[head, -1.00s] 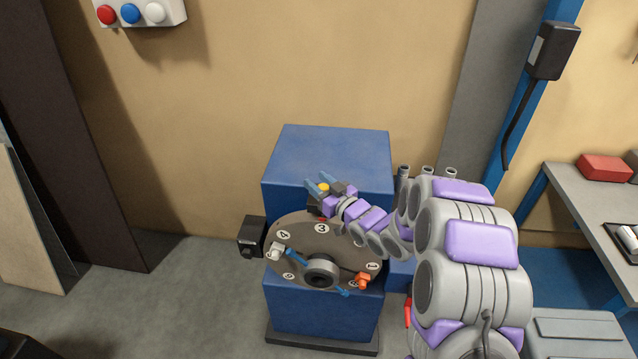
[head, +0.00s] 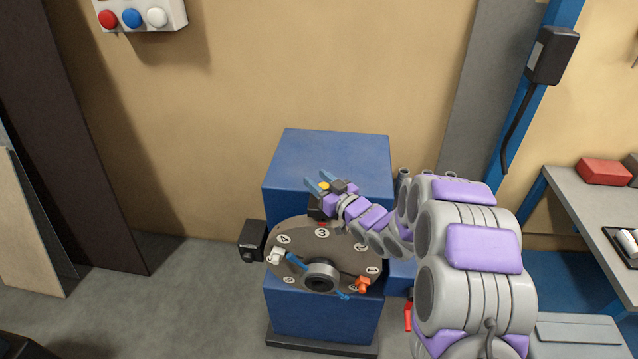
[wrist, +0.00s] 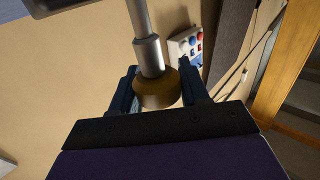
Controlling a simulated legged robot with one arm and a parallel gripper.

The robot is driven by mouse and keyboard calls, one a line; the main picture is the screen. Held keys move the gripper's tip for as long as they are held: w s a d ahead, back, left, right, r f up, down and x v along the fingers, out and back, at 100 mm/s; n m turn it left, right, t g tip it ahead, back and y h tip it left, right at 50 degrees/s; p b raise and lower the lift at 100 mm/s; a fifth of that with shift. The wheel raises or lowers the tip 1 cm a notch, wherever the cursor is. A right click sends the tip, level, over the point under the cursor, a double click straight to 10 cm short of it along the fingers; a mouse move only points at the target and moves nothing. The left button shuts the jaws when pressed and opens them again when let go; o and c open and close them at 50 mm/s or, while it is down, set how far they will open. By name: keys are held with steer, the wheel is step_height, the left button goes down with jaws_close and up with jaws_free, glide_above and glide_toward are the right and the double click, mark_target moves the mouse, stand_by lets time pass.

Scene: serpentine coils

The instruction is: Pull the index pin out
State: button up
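The index pin has a yellow knob (head: 324,186) at the top of the disc, by a small black block (head: 318,208). In the wrist view the knob (wrist: 157,90) sits on a stepped metal shaft (wrist: 148,50) that runs up out of the picture. My gripper (head: 320,182) has its two blue fingers on either side of the knob, close against it; it looks shut on it. The tip of the shaft is hidden. The grey numbered disc (head: 300,262) stands on the front of the blue machine (head: 335,160).
A white clamp (head: 278,256) and an orange clamp (head: 363,284) sit on the disc around a grey hub (head: 320,277). A black box (head: 251,239) is at the disc's left. A button panel (head: 140,15) hangs on the wall. A bench (head: 590,205) stands at right.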

steer(key=o, duration=0.3)
steer(key=shift+r, duration=0.2)
steer(key=shift+o, duration=0.2)
steer(key=shift+f, duration=0.1)
steer(key=v, duration=1.7)
steer(key=shift+d, duration=0.2)
